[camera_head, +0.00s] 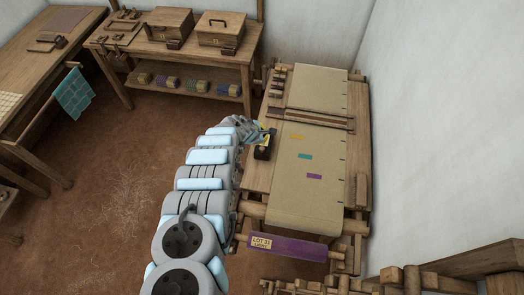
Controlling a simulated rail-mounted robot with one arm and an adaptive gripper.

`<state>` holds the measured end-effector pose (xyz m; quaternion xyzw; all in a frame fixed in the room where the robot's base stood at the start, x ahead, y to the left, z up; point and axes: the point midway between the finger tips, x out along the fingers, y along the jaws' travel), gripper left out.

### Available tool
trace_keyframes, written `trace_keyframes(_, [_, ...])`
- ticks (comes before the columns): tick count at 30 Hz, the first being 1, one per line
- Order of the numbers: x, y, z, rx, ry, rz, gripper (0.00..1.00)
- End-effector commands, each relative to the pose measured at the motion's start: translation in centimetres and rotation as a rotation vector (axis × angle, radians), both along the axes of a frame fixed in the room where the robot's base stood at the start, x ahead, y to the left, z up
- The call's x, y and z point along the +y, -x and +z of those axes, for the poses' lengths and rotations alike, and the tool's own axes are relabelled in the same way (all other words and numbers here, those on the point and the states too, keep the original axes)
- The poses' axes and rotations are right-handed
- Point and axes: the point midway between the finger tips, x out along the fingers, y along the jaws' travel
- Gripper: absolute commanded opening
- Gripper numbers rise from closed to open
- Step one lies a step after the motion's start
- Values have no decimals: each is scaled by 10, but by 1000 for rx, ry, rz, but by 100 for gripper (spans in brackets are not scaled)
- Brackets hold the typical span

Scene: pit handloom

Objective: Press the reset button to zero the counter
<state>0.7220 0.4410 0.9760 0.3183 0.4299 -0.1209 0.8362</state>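A small dark device with yellow on it (262,152), which looks like the counter, sits at the left edge of the loom (256,172). Its reset button and its digits are too small and too covered to make out. My gripper (264,135) is at the end of my arm, right at the top of this device. I cannot tell whether it touches it. Its fingers are blurred together with the device, so open or shut does not show.
Tan cloth (300,204) with small coloured marks covers the loom. A purple "LOT" strip (302,248) is at its front. A back table (185,57) carries two wooden boxes, with yarn on its shelf. A side table (40,62) stands left. The brown floor (110,195) is clear.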

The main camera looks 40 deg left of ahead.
Motion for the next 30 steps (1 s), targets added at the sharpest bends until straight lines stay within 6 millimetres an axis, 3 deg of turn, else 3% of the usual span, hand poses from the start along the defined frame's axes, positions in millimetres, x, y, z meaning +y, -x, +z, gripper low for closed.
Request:
trace_keyframes(1, [0,0,-11,0,0,0,0])
trace_keyframes(13, [-1,0,-51,0,1,-2,0])
trace_keyframes(30, [0,0,-54,1,1,0,0])
